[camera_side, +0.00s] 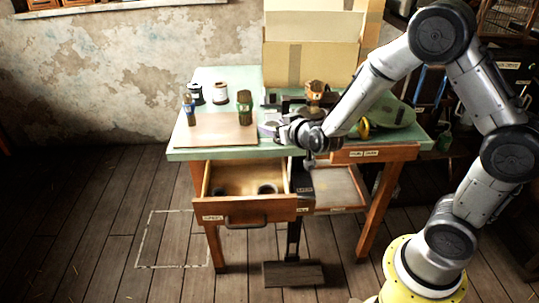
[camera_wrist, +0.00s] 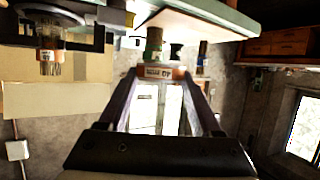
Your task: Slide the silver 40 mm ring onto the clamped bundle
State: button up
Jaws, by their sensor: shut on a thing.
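My gripper (camera_side: 281,132) is above the front part of the table, its fingers toward the left. In the wrist view my gripper (camera_wrist: 162,76) is shut on a short band with a pale lettered label, seen edge-on. I take it for the silver ring (camera_wrist: 162,72), though it looks reddish-brown here. In the side view a pale disc (camera_side: 268,130) shows by the fingertips; whether it is held or on the table I cannot tell. The clamped bundle (camera_side: 316,90) stands upright, brown-topped, behind my wrist. In the inverted wrist view the bundle (camera_wrist: 50,66) is at upper left, apart from the ring.
The green table (camera_side: 215,155) holds a brown board (camera_side: 215,130), a green-brown cylinder (camera_side: 244,108), a smaller one (camera_side: 189,110) and spools (camera_side: 220,93). Cardboard boxes (camera_side: 310,62) stand behind. An open drawer (camera_side: 245,208) juts out in front, with dark round pieces inside.

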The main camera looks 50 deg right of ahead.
jog(key=s+a+f+n+y, duration=0.1)
jog(key=s+a+f, duration=0.1)
jog(key=f, duration=0.2)
jog(key=s+a+f+n+y, duration=0.1)
jog(key=s+a+f+y, duration=0.1)
jog(key=s+f, duration=0.1)
jog(key=s+a+f+n+y, duration=0.1)
jog(key=s+a+f, duration=0.1)
jog(key=f, duration=0.3)
jog(key=shift+s+f+n+t, duration=0.1)
jog(key=shift+s+n+t, duration=0.2)
jog(key=shift+s+n, duration=0.1)
jog(key=shift+s+a+y, duration=0.15)
jog(key=shift+a+y, duration=0.05)
jog(key=shift+y, duration=0.1)
notch_tip(320, 180, up, 25)
jog(key=m+g+h, duration=0.1)
jog(key=m+h, duration=0.4)
send_over(317, 81)
jog(key=s+a, duration=0.1)
jog(key=f, duration=0.4)
jog(key=shift+s+f, duration=0.2)
jog(key=shift+f, duration=0.1)
jog(key=shift+h, duration=0.3)
jog(key=shift+f, duration=2.9)
